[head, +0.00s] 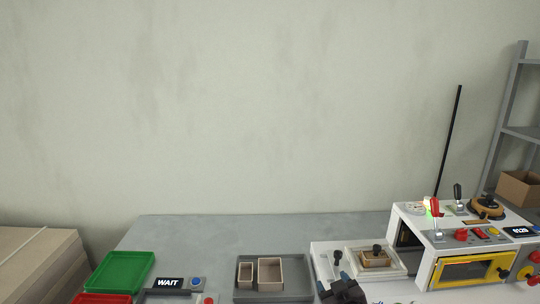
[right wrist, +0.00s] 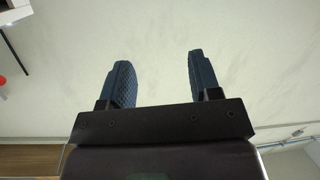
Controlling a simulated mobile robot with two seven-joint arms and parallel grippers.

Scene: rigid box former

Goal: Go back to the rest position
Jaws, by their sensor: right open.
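My right gripper (head: 337,288) shows at the bottom of the head view, over the front of the white machine's base. In the right wrist view its two dark ribbed fingers (right wrist: 160,82) stand wide apart with nothing between them, and the pale wall lies behind. My left gripper is not in view.
The box former (head: 420,213) stands at the right, with a yellow-framed window, levers and a green light. A grey tray (head: 271,297) holds two open boxes. A green tray (head: 120,272), a red tray (head: 100,299) and a WAIT display (head: 168,282) lie left. Shelving (head: 500,120) stands far right.

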